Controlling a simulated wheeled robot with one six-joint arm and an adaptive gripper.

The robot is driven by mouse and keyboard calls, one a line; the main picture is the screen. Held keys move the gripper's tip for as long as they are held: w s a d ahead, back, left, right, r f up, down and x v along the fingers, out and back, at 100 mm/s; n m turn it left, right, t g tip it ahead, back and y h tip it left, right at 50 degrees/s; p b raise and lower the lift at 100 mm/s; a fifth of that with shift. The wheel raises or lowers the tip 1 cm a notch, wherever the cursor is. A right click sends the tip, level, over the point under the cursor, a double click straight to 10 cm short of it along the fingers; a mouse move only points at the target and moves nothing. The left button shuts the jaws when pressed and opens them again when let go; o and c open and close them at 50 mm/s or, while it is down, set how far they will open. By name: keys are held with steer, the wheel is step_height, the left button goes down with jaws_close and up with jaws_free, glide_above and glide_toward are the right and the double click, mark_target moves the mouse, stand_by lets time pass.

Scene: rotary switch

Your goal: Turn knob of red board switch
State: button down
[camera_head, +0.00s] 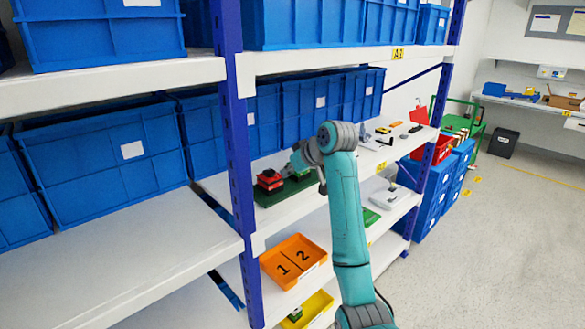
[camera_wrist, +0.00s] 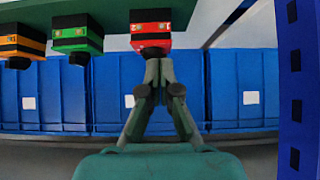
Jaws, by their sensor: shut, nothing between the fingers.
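The red board switch (camera_wrist: 150,22) shows at the top centre of the wrist view as a red and black block. In the head view the red switch (camera_head: 269,178) sits on a dark green board (camera_head: 270,199) on the middle shelf. My gripper (camera_wrist: 159,66) is shut, its fingertips together right in front of the red switch's lower face. In the head view my gripper is mostly hidden by my wrist. A green switch (camera_wrist: 77,33) and an orange switch (camera_wrist: 22,42) stand to the left in the wrist view, with dark knobs.
Blue bins (camera_wrist: 240,85) line the shelf behind the switches. A blue rack post (camera_wrist: 296,85) stands at the right of the wrist view. An orange tray (camera_head: 293,261) marked 1 and 2 sits on the shelf below. Open floor (camera_head: 490,255) lies to the right.

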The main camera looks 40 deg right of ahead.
mark_target(265, 172)
steer(key=w+f, duration=0.1)
steer(key=w, duration=0.3)
steer(key=w+f, duration=0.1)
steer(key=shift+w+f, duration=0.35)
steer(key=shift+w, duration=0.7)
steer(key=shift+w+a, duration=0.1)
steer(key=shift+a, duration=0.05)
steer(key=shift+w+a+m+h, duration=0.3)
steer(key=shift+w+m+h, duration=0.1)
steer(key=shift+m+h, duration=0.55)
steer(key=m+h, duration=0.2)
steer(key=m, duration=0.1)
steer(key=m+g+h, duration=0.1)
steer(key=shift+w+a+f, duration=0.1)
steer(key=shift+w+a, duration=0.2)
steer(key=shift+w, duration=0.1)
steer(key=shift+w+a, duration=0.2)
steer(key=shift+w, duration=0.1)
